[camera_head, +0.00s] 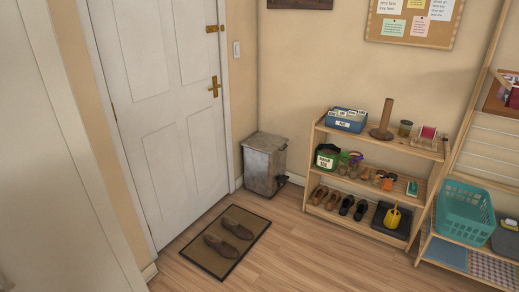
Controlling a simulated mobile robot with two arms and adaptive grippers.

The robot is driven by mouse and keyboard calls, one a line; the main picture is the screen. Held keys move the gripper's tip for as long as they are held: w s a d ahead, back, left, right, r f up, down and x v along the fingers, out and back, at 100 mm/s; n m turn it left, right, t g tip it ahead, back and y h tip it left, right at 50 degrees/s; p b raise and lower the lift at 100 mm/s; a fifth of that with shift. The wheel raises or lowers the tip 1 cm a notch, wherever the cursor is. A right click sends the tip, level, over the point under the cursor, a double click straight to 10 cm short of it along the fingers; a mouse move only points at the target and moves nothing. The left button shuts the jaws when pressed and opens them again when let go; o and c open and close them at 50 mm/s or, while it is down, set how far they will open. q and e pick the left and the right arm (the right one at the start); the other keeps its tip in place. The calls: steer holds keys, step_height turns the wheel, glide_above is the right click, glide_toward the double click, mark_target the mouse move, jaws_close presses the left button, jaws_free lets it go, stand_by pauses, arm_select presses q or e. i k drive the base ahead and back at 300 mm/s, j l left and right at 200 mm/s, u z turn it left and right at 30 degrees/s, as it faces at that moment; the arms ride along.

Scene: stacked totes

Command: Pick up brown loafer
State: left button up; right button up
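A pair of dark brown slip-on shoes, which look like loafers, lies on the doormat (190,262). The farther shoe (238,228) points to the lower right, and the nearer shoe (221,246) lies beside it. Another brown pair stands on the bottom level of the wooden shelf (309,150), with a left shoe (318,195) and a right shoe (333,200). I cannot tell from here exactly what style that pair is. Neither of my grippers is in view.
A closed white door (160,100) stands behind the mat. A grey metal bin (264,165) is in the corner. Black shoes (347,205) and a dark tray (391,222) share the bottom shelf. A teal basket (464,212) sits at the right. The wooden floor (310,255) in front is clear.

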mark_target(225, 250)
steer(key=i+z, duration=0.25)
steer(key=i, duration=1.3)
